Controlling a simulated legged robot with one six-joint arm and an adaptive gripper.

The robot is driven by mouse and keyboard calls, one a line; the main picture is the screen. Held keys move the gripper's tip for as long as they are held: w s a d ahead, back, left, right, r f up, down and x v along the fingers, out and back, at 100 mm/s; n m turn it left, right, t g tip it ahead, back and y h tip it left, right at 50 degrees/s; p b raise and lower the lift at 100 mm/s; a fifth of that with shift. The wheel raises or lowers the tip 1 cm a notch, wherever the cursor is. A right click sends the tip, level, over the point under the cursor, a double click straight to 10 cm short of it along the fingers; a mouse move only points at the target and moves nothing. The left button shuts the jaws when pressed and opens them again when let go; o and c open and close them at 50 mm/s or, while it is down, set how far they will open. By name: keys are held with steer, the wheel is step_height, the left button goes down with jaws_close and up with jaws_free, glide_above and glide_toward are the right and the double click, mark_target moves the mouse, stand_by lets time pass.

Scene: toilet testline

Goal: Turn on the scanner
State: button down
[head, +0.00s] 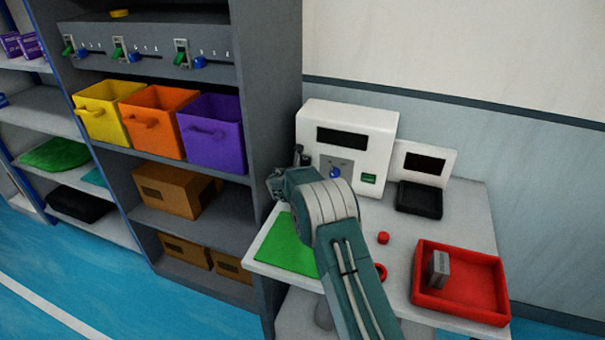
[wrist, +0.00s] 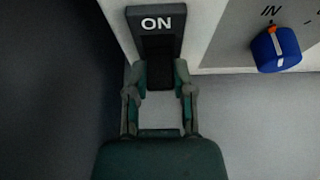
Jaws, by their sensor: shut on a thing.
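The scanner (head: 372,118) is a white machine with a dark display, a blue knob (head: 334,173) and a green button, standing at the back of the white table. In the wrist view, a dark switch (wrist: 155,45) with a white "ON" label sits on the left edge of the scanner's front. My gripper (wrist: 157,78) is shut on the lower dark part of this switch, one finger on each side. In the wrist view the blue knob (wrist: 275,48) shows to the right, its orange mark near "IN". In the head view my arm partly hides the gripper and switch.
A red tray (head: 420,290) with a grey block is at the front right of the table. A small red button and a red ring lie beside my arm. A green mat (head: 283,247) is left. A black device (head: 420,199) stands right of the scanner. A grey shelf borders the left.

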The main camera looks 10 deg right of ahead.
steer(key=shift+w+r+g+y, duration=0.15)
steer(key=shift+r+g+y, duration=0.2)
steer(key=shift+g+y, duration=0.35)
steer(key=shift+w+r+g+y, duration=0.1)
steer(key=shift+r+g+y, duration=0.25)
steer(key=shift+g, duration=0.65)
steer(key=shift+r+g+y, duration=0.1)
steer(key=shift+g+y, duration=0.15)
steer(key=shift+g, duration=0.15)
steer(key=shift+c, duration=2.4)
jaws_free()
steer(key=v, duration=1.1)
steer(key=shift+a+r, duration=0.2)
steer(key=shift+a, duration=0.1)
steer(key=shift+s, duration=0.15)
